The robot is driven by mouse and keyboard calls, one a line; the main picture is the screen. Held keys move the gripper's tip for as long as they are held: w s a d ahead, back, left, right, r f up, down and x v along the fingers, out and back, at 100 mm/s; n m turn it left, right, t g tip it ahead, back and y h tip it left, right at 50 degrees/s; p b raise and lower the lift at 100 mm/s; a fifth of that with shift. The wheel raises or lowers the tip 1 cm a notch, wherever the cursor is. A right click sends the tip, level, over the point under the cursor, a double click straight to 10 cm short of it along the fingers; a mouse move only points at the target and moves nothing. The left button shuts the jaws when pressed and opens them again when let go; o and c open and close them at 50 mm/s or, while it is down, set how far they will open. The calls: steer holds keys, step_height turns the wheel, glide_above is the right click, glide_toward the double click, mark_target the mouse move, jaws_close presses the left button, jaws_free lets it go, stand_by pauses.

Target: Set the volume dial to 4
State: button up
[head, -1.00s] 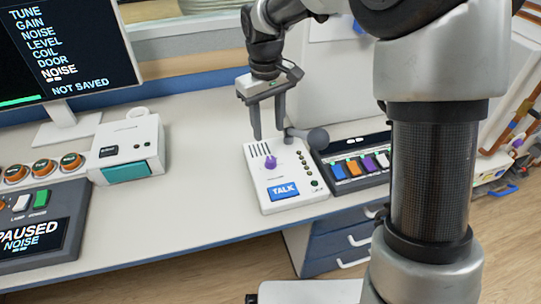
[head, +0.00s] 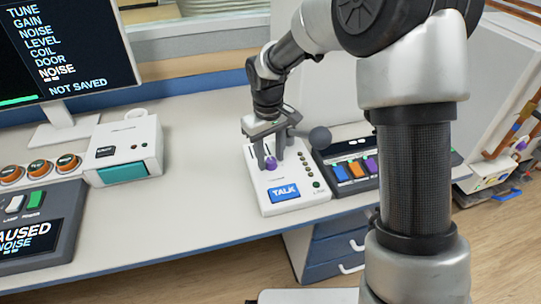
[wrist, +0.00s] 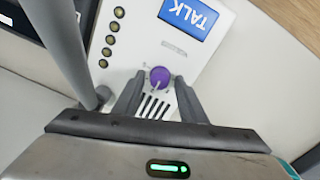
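The purple volume dial (head: 271,164) is on the white TALK box (head: 297,205), which has a blue TALK button (head: 284,192). In the wrist view the dial (wrist: 159,77) shows a pale pointer line toward the bottom of the picture; the marks around it are too small to read. My gripper (head: 269,163) is open and points down at the dial. In the wrist view one fingertip is on each side of the dial, with narrow gaps showing; whether they reach down to its height I cannot tell.
A grey ball-ended gooseneck (head: 319,137) stands close to the right of my gripper. A panel of coloured buttons (head: 352,168) lies right of the box. At left are a white box with a teal front (head: 126,150), a monitor (head: 68,50) and a grey console (head: 50,210). The counter between is clear.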

steer(key=c, duration=0.9)
steer(key=shift+o, duration=0.2)
steer(key=shift+m, duration=0.4)
steer(key=m+p, duration=0.1)
steer(key=m, duration=0.3)
steer(key=shift+r+m+p, duration=0.1)
steer(key=shift+m+p, duration=0.2)
steer(key=m+p, duration=0.1)
steer(key=m, duration=0.3)
steer(key=shift+w, duration=0.1)
steer(key=shift+m, duration=0.3)
steer(key=o, duration=1.1)
steer(key=shift+c, duration=0.2)
